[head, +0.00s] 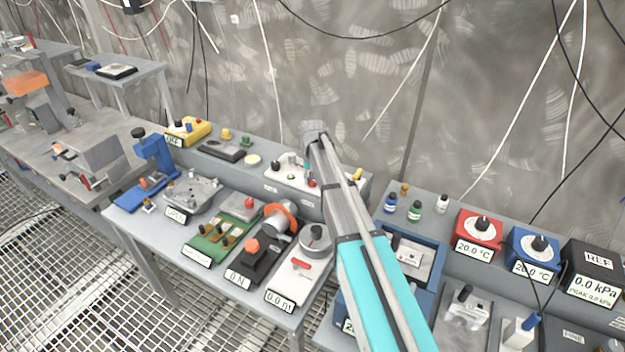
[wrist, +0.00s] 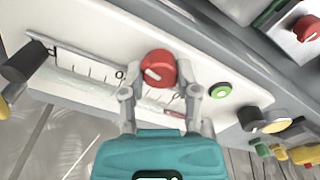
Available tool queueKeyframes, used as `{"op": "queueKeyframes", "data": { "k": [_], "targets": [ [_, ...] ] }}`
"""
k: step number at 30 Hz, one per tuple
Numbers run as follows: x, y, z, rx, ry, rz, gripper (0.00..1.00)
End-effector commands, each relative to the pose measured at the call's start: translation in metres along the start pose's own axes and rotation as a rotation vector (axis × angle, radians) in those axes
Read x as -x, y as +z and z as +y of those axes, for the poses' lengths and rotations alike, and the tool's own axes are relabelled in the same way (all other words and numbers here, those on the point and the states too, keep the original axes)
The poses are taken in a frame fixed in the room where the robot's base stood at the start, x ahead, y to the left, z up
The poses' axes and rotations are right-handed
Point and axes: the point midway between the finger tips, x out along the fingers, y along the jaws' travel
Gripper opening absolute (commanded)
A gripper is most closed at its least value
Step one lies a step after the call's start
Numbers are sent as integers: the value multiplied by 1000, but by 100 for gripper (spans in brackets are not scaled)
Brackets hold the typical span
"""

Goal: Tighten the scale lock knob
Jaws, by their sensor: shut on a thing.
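The scale lock knob appears to be the red round knob (wrist: 157,68) with a white mark, in the middle of the wrist view. It sits on a white panel (wrist: 235,68) beside a printed scale (wrist: 85,66). My gripper (wrist: 160,85) is shut on this red knob, one grey finger on each side. In the head view a small red knob (head: 311,183) shows on the white panel (head: 275,178) at the back of the bench, beside my arm. My fingertips are hidden there.
A black knob (wrist: 22,62) stands at the scale's left end.

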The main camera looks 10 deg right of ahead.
Motion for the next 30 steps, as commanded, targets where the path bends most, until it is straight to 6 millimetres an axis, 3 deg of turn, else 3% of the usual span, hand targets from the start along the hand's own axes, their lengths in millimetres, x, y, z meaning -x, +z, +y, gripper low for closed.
{"op": "queueKeyframes", "data": {
  "k": [12,26,27,30],
  "targets": [
    [0,2,0,-207,0,-3,0],
    [0,2,0,-225,1,-3,0],
    [0,2,0,-225,1,-3,45],
    [0,2,0,-224,1,-3,64]
  ]
}}
